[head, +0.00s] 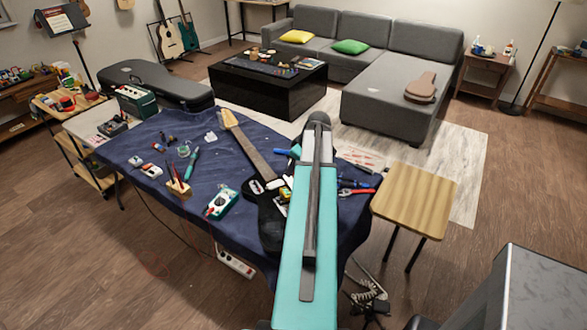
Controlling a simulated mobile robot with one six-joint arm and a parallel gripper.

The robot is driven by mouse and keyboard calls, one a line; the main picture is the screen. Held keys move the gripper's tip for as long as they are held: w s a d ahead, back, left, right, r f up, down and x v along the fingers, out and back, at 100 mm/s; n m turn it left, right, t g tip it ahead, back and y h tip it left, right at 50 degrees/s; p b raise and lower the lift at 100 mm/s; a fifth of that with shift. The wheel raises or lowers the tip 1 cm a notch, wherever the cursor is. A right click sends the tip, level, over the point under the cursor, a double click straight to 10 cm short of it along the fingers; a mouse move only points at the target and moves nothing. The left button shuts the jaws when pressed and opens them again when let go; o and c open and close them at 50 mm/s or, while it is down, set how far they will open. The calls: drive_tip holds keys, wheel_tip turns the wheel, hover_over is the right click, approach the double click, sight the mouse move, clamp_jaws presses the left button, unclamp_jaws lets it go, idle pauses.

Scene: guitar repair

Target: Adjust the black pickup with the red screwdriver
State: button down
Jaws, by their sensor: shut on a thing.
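A black electric guitar (266,232) with a pale headstock lies on the dark blue cloth of the workbench, its neck pointing away to the upper left. Light pickups (257,187) show on its body; I cannot make out a black one, and my teal arm covers the right side of the body. My gripper does not show; my arm hides that area. A small wooden block (179,190) left of the guitar holds thin upright tools with reddish parts. I cannot tell whether the red screwdriver is among them.
Red- and blue-handled tools (355,191) lie right of my arm. A teal meter (222,203) and a green-handled tool (191,164) lie on the cloth (140,205). A wooden stool (415,202) stands close at the right. Floor (80,270) is clear at the left.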

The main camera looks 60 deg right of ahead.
drive_tip(key=m+h, duration=0.1)
drive_tip(key=m, duration=0.2)
drive_tip(key=shift+s+d+m+g+h, duration=0.2)
drive_tip(key=shift+m+h, duration=0.25)
drive_tip(key=shift+m, duration=0.65)
drive_tip(key=shift+w+d+m+g+h, duration=0.1)
drive_tip(key=shift+m+g+h, duration=0.3)
drive_tip(key=shift+m, duration=0.7)
drive_tip(key=shift+m+h, duration=0.25)
drive_tip(key=shift+m, duration=0.35)
drive_tip(key=shift+s+d+m+g+h, duration=0.1)
drive_tip(key=shift+m+g+h, duration=0.15)
drive_tip(key=shift+m, duration=0.65)
drive_tip(key=shift+s+d+m+g+h, duration=0.15)
drive_tip(key=shift+m+g, duration=0.2)
drive_tip(key=shift+m, duration=0.55)
drive_tip(key=shift+a, duration=0.1)
drive_tip(key=shift+f+b, duration=0.3)
drive_tip(key=shift+f, duration=0.05)
drive_tip(key=shift+n, duration=0.3)
